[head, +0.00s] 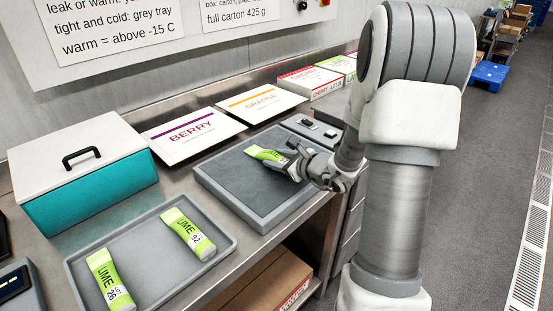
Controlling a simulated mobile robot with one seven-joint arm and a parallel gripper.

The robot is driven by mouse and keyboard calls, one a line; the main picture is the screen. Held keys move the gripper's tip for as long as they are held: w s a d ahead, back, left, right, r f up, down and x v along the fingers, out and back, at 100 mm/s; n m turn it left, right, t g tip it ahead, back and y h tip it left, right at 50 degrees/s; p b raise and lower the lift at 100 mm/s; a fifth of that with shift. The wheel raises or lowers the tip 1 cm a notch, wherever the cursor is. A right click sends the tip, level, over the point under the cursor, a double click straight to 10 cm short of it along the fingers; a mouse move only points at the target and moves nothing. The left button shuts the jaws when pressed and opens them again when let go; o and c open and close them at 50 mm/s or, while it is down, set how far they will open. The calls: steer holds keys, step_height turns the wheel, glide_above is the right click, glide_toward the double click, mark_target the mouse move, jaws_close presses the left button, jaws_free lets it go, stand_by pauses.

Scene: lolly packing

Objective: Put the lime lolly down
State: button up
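A lime lolly (266,154) in a green and white wrapper is at my gripper (288,163), over the dark grey pad (235,183) in the middle of the bench. My gripper's fingers are around the lolly's right end and look shut on it. The fingers hide that end. I cannot tell whether the lolly touches the pad. Two more lime lollies lie in the grey tray (150,266) at front left: one marked 92 (188,234) and one marked 26 (110,280).
A teal box (92,192) with a closed white lid stands at left behind the tray. Berry (193,134) and orange (260,103) cards lie along the wall. A cherry carton (310,83) stands further back. The pad's left part is bare.

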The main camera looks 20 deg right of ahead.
steer(key=o, duration=0.4)
steer(key=shift+o, duration=0.2)
steer(key=shift+r, duration=0.1)
